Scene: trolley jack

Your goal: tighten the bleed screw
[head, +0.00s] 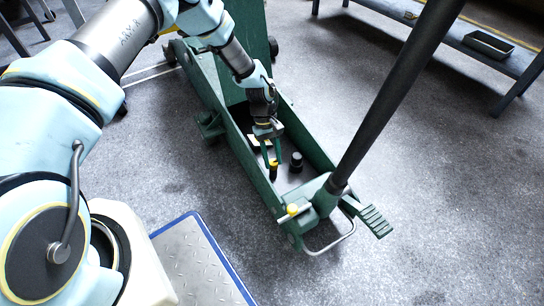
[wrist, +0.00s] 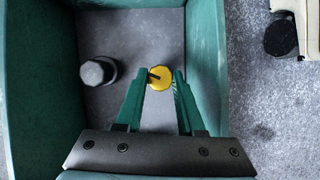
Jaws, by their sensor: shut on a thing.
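The bleed screw shows a round yellow head with a dark bar across its left part in the wrist view (wrist: 161,78). It stands inside the green trolley jack (head: 238,140), and in the head view its yellow head (head: 273,162) is small beside my fingers. My gripper (wrist: 160,82) reaches down into the jack's open frame, also seen in the head view (head: 276,164). Its two green fingers are on either side of the yellow head, shut on it. The screw's lower part is hidden in the wrist view.
A black capped post (wrist: 97,71) stands left of the screw, inside the frame's green walls (wrist: 207,60). The jack's long dark handle (head: 395,95) slants up to the right. A low bench (head: 450,35) stands at the back right. A blue-edged metal plate (head: 200,262) lies in front.

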